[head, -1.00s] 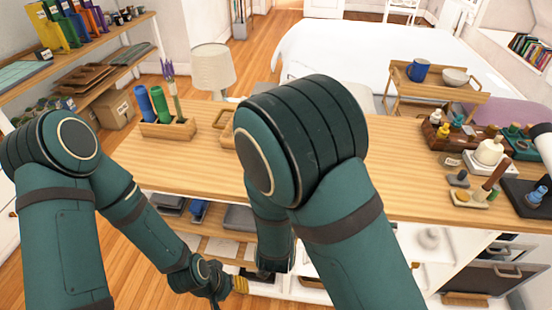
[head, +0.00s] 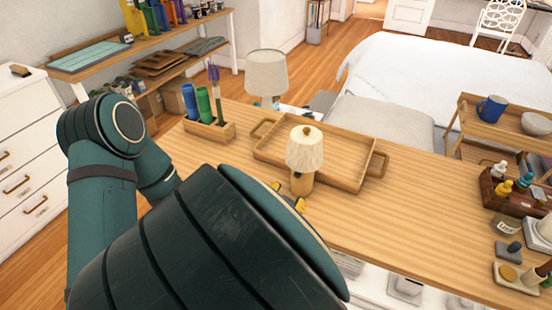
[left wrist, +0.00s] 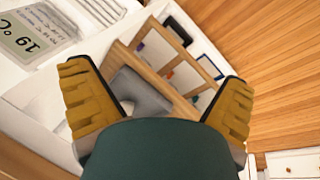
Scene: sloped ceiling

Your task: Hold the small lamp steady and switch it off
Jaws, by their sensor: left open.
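The small lamp (head: 304,153) stands upright on the wooden table, with a cream pleated shade and a tan base. Two yellow fingertips of my right gripper (head: 287,195) show apart, close to the left and front of the base. I cannot tell whether they touch it. The rest of that gripper is hidden behind my large arm link. In the left wrist view my left gripper (left wrist: 155,100) is open and empty, above white shelving with a wooden tray (left wrist: 165,75). In the head view it is hidden.
A wooden handled tray (head: 262,152) lies just behind the small lamp. A larger grey-shaded lamp (head: 267,72) and a pen holder (head: 208,130) stand farther back left. Bottles and blocks crowd the right end. The tabletop (head: 410,205) right of the lamp is clear.

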